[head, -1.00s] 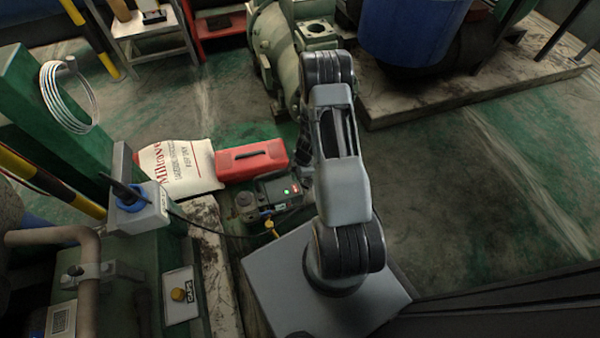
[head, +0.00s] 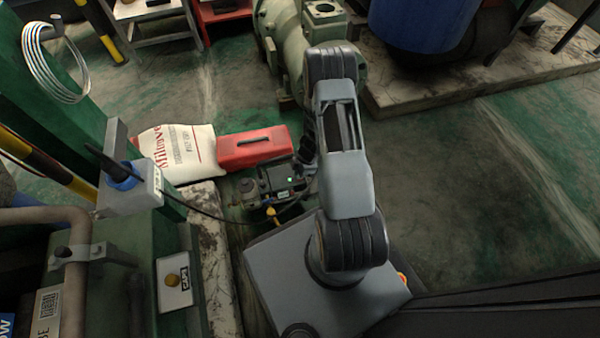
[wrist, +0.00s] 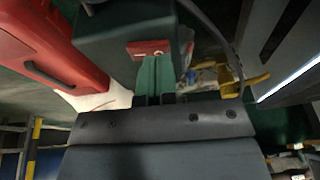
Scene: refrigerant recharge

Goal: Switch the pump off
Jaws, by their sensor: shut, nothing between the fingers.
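The pump (head: 280,183) is a small dark unit on the floor in the head view, with one green light showing on its top. In the wrist view it looks like a dark green box (wrist: 105,38) with a red plate (wrist: 147,47) on the side facing me. My gripper (wrist: 153,60) is shut and empty, its green fingers together. The fingertips overlap the lower edge of the red plate; I cannot tell whether they touch it. In the head view my arm hides the gripper and part of the pump. The switch position is not clear.
A red toolbox (head: 253,148) and a white sack (head: 180,152) lie just beyond the pump. A yellow valve handle (wrist: 235,80) and dark hose are close to the right of my fingers. A large green machine (head: 285,35) stands behind. Floor at right is clear.

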